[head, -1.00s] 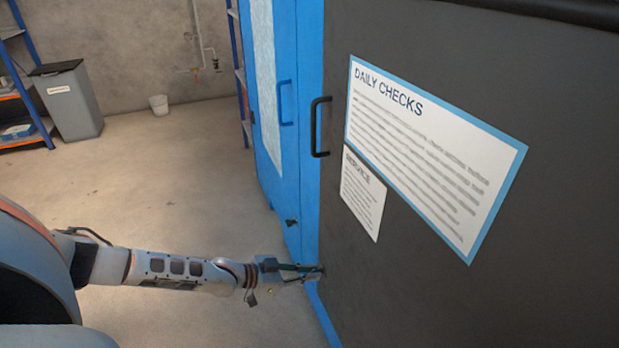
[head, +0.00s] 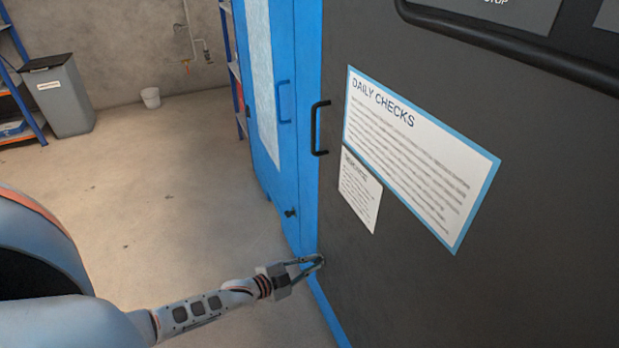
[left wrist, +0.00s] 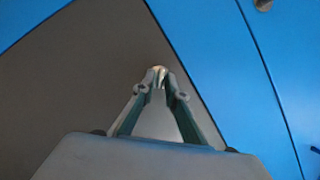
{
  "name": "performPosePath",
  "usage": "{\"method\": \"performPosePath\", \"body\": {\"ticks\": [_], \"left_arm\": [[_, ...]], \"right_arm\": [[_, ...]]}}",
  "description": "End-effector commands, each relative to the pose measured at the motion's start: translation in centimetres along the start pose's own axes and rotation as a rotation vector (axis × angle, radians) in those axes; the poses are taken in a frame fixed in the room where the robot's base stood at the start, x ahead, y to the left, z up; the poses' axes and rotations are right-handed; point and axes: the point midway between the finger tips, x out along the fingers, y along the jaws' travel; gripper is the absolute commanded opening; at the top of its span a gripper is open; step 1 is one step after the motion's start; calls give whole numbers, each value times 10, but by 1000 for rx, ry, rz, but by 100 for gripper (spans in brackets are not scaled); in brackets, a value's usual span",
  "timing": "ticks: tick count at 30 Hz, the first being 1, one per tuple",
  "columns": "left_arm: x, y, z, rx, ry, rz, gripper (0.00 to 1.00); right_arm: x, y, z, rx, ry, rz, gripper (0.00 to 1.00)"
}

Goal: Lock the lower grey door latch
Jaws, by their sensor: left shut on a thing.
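The grey door (head: 450,290) stands shut-looking at the right of the head view, beside a blue frame. My left gripper (head: 316,260) reaches its lower left edge, close to the blue frame. In the left wrist view the fingers of the left gripper (left wrist: 160,78) close together on a small, pale metallic piece (left wrist: 160,71) at the door, which appears to be the lower grey door latch. The fingers hide most of it, so its angle cannot be told. My right gripper is not in view.
A black handle (head: 318,128) sits above on the grey door's edge, with a "Daily checks" sheet (head: 420,155) beside it. A small dark latch (head: 290,212) is on the blue cabinet. A grey bin (head: 62,98) and white bucket (head: 150,97) stand far back. The floor left is clear.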

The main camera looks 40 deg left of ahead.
Motion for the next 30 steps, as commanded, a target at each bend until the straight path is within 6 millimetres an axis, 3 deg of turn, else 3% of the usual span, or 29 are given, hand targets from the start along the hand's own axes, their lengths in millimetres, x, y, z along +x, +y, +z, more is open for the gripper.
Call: {"method": "performPosePath", "body": {"ticks": [7,18,30], "left_arm": [[-2,11,6,210,-5,-85,0],[0,12,5,519,-3,-213,0],[2,9,3,726,1,-301,0]], "right_arm": [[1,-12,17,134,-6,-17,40],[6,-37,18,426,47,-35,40],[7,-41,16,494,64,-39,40]]}}
